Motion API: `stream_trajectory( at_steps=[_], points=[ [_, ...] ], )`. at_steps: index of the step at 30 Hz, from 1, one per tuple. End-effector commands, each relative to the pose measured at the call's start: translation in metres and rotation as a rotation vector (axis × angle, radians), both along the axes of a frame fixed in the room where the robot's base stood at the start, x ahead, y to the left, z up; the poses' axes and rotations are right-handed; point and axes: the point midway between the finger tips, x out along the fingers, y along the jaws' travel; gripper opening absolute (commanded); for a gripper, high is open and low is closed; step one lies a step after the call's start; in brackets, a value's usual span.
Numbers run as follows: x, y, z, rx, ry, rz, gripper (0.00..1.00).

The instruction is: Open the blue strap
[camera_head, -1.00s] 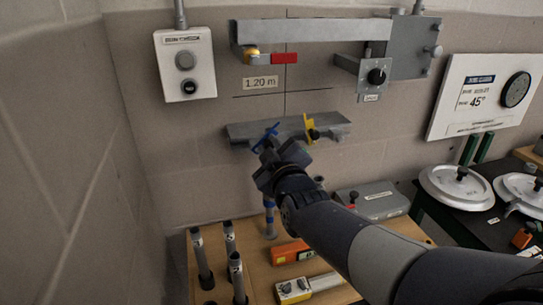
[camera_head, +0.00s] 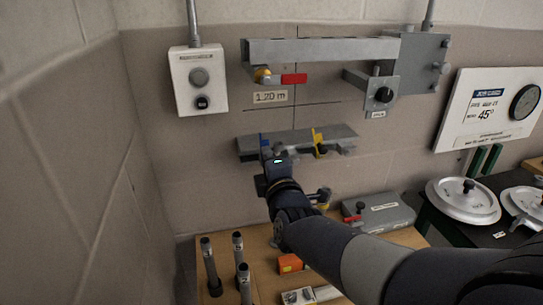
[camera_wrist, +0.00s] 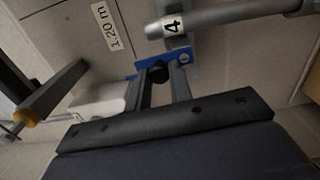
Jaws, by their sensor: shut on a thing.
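The blue strap (camera_head: 264,141) shows as a small blue piece at the left part of the grey wall shelf (camera_head: 340,134). In the wrist view the blue strap (camera_wrist: 150,63) lies just beyond the fingers, below a grey tube (camera_wrist: 225,22) marked 4. My gripper (camera_head: 271,161) reaches up to the strap from below. In the wrist view my gripper (camera_wrist: 160,80) has its two fingers shut on a black knob (camera_wrist: 160,71) at the strap. The fingers hide part of the strap, and I cannot tell how far it is turned.
A yellow strap (camera_head: 318,140) stands to the right on the same shelf. A grey beam (camera_head: 320,50) with a red piece (camera_head: 294,78) is above. Below is a wooden table (camera_head: 325,247) with upright tubes (camera_head: 244,283) and a grey case (camera_head: 380,213).

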Motion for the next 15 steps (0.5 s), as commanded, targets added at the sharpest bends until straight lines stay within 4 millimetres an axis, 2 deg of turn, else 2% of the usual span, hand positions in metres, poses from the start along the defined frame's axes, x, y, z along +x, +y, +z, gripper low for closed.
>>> stream_trajectory(
  at_steps=[6, 15],
  points=[
    [-0.0007, 0.0028, 0.0001, -0.085, -0.023, 0.001, 0.0],
    [-0.001, 0.0037, -0.0007, -0.121, -0.035, 0.0, 0.0]
  ],
)
